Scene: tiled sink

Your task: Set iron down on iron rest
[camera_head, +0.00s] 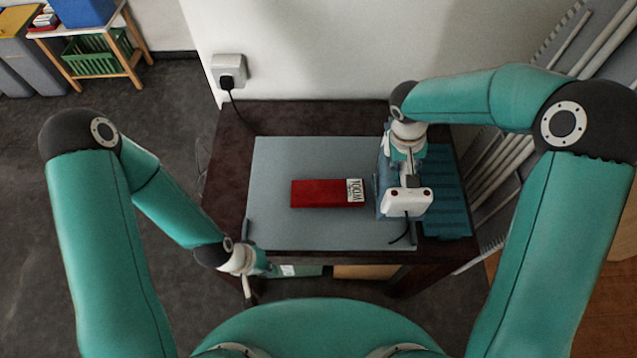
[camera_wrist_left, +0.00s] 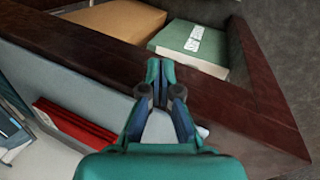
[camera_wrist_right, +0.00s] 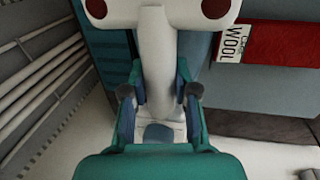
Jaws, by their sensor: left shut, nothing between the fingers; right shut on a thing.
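The iron (camera_head: 408,202) is white and blue-grey with two red dots on its near end. My right gripper (camera_head: 408,165) is shut on its white handle; the right wrist view shows the handle (camera_wrist_right: 157,60) between the fingers (camera_wrist_right: 160,90). The teal ridged iron rest (camera_head: 448,195) lies at the table's right side, partly hidden by the iron and my arm. The iron is over the border between the mat and the rest; I cannot tell whether it touches either. My left gripper (camera_head: 268,268) is shut and empty at the front left table edge; its fingers (camera_wrist_left: 155,75) also show in the left wrist view.
A wall socket with a plug (camera_head: 228,78) and cord is behind. Below the tabletop lie a green box (camera_wrist_left: 190,45) and a tan box (camera_wrist_left: 115,18). The mat's left part is clear.

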